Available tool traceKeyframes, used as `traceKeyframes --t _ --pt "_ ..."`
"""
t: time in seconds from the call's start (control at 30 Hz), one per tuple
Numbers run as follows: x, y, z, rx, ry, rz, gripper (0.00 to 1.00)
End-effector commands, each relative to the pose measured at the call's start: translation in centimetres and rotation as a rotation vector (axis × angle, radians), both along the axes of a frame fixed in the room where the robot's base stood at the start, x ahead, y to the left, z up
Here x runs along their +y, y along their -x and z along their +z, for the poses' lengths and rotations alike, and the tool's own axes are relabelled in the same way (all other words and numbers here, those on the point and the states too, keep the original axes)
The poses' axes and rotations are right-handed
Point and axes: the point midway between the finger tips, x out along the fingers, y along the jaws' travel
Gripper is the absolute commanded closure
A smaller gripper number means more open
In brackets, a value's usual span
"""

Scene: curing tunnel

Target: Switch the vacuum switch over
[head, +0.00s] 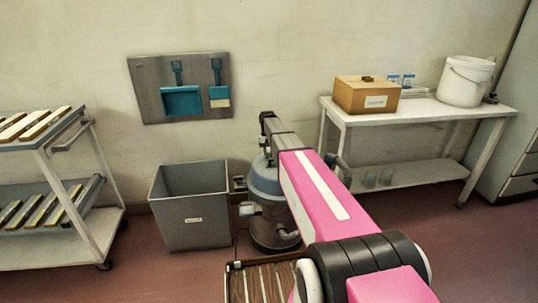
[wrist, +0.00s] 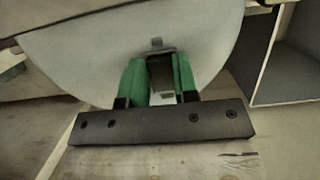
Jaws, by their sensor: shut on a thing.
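The vacuum (head: 266,184) is a blue-grey rounded canister on the floor in the head view, partly hidden behind my pink arm. In the wrist view its pale curved body (wrist: 90,62) fills the upper middle. My gripper (wrist: 158,78) has green fingers that stand on either side of a small dark block, the vacuum switch (wrist: 160,70), and are shut on it. The fingers hide the switch's sides, and I cannot tell which way it is set. I cannot make out the fingers clearly in the head view.
A grey bin (head: 190,212) stands just left of the vacuum. A rack trolley (head: 100,225) is at the far left. A white table (head: 425,112) with a cardboard box (head: 366,96) and a white bucket (head: 466,82) is at the right. A slatted wooden thing (head: 262,284) lies in front.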

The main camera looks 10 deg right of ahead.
Motion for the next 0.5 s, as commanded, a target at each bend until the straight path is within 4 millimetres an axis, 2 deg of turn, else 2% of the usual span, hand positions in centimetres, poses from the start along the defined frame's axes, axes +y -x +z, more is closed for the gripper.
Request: traceKeyframes --t 0.07,0.1,0.17,0.5 --pt "-0.01 0.03 -0.01 0.001 0.0 0.0 0.96" --pt "-0.01 0.02 -0.01 0.001 0.0 0.0 0.63" --pt "-0.01 0.02 -0.01 0.001 0.0 0.0 0.47" --pt "0.0 -0.09 0.29 -0.001 0.0 0.0 0.47"
